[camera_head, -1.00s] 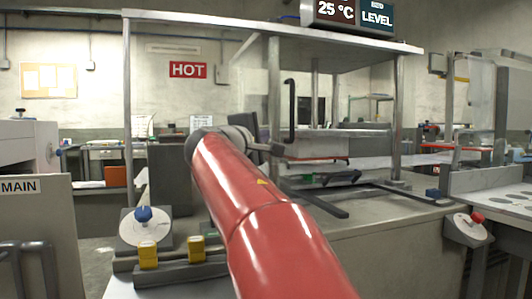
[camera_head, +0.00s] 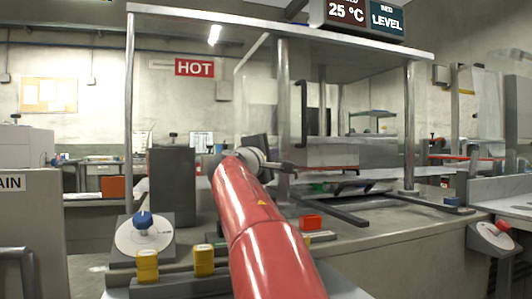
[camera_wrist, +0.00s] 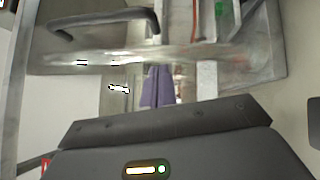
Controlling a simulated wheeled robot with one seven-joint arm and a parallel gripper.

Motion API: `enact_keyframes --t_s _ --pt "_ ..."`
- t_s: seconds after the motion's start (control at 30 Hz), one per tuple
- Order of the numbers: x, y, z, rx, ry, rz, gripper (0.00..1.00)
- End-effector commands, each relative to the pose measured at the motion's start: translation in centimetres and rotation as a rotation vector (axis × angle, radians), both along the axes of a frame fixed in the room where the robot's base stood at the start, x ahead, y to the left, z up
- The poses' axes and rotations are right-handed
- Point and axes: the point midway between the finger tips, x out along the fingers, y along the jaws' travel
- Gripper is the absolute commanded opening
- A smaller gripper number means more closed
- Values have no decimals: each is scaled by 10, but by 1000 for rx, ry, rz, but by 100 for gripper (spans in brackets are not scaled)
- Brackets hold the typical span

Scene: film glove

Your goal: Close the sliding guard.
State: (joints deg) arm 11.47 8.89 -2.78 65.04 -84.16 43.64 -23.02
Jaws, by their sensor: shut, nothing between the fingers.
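The sliding guard is a clear panel (camera_head: 260,95) in a metal frame under the overhead shelf, hard to make out against the wall. A dark upright bar handle (camera_head: 303,115) stands just right of the front metal post. In the wrist view the handle (camera_wrist: 105,18) crosses the upper left. My gripper (camera_head: 287,166), on the end of my red arm, is shut and empty. In the head view it appears below the handle and apart from it. I cannot tell how far open the guard is.
Yellow blocks (camera_head: 147,265) and a blue-knobbed dial (camera_head: 143,222) are at the front left. A dark upright box (camera_head: 172,185) stands behind them. Metal posts (camera_head: 409,125) hold the shelf (camera_head: 280,30).

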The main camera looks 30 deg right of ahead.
Motion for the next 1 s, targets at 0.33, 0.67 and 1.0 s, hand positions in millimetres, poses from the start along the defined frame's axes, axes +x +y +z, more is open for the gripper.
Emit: enact_keyframes --t_s 0.33,0.67,1.0 --pt "12 -56 12 0 0 -1 0" --pt "10 -68 13 1 0 3 0" --pt "8 -72 13 1 1 1 0"
